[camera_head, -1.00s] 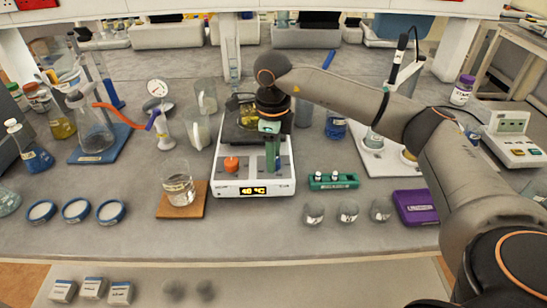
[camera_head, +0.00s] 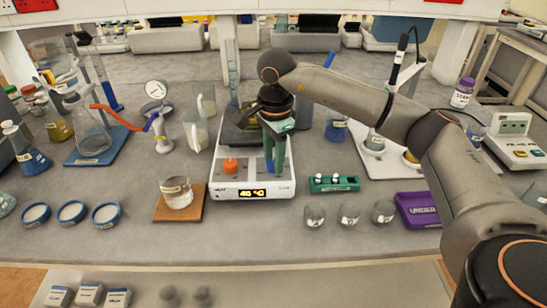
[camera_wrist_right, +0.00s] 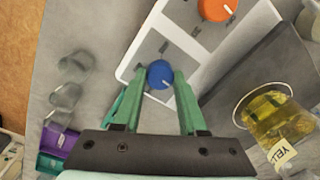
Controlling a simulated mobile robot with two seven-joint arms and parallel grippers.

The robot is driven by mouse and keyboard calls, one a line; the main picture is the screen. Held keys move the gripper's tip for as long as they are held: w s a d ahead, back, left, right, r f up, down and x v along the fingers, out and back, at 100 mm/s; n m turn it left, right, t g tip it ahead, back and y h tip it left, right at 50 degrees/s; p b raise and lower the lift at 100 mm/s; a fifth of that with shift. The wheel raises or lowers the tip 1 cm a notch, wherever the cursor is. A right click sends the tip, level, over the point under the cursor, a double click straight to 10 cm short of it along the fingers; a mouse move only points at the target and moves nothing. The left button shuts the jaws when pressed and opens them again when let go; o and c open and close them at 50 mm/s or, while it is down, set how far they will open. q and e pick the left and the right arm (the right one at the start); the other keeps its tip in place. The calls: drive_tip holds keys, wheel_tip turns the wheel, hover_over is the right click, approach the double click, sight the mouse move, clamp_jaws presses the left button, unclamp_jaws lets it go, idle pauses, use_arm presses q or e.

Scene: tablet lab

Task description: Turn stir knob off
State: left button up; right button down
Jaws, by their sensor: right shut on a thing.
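A white hotplate stirrer (camera_head: 222,188) with a lit yellow display stands in the middle of the bench. Its orange knob (camera_head: 231,166) is on the left of its top panel. A blue knob (camera_wrist_right: 160,74) with a white pointer line shows in the right wrist view, the orange knob (camera_wrist_right: 217,8) beyond it. My right gripper (camera_head: 275,170) points down over the right side of the panel. Its green fingers (camera_wrist_right: 161,76) are shut on the blue knob, one on each side. In the head view the fingers mostly hide this knob. My left gripper is not in view.
A beaker of yellow liquid (camera_wrist_right: 278,120) is near the gripper. A glass beaker on a wooden board (camera_head: 180,207) stands left of the stirrer. A green vial rack (camera_head: 334,184) and a purple box (camera_head: 417,210) are to its right.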

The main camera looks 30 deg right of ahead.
drive_tip(key=shift+n, duration=0.4)
drive_tip(key=shift+c, duration=2.3)
unclamp_jaws()
wheel_tip(320, 180, up, 13)
drive_tip(key=shift+s+f, duration=0.2)
drive_tip(key=shift+s, duration=0.1)
drive_tip(key=shift+f, duration=0.1)
